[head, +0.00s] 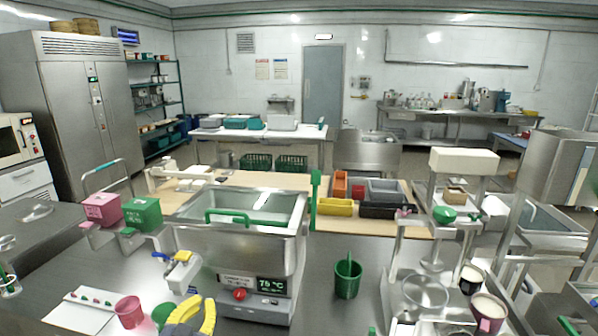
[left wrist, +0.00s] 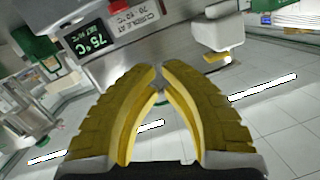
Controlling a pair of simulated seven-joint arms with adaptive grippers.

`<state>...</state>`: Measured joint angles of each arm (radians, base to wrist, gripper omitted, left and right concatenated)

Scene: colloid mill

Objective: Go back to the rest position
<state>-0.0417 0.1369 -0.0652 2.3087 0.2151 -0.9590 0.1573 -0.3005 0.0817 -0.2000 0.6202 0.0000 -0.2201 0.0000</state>
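My left gripper (head: 201,299) is at the bottom of the head view, left of centre, in front of the steel bath with the display. Its yellow fingers also fill the lower middle of the left wrist view (left wrist: 160,75). Their tips meet or nearly meet, and nothing shows between them. The steel bath (head: 240,245) has a green-handled lid and a display (head: 268,286) reading 75 °C. The display also shows in the left wrist view (left wrist: 90,38), beyond the fingertips. My right gripper is not seen.
A pink cup (head: 129,312) and a white sheet (head: 82,309) lie left of the gripper. A dark green cup (head: 347,278) stands right of the bath. A steel stand machine (head: 428,262) is farther right. Pink (head: 101,208) and green (head: 141,213) boxes sit at left.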

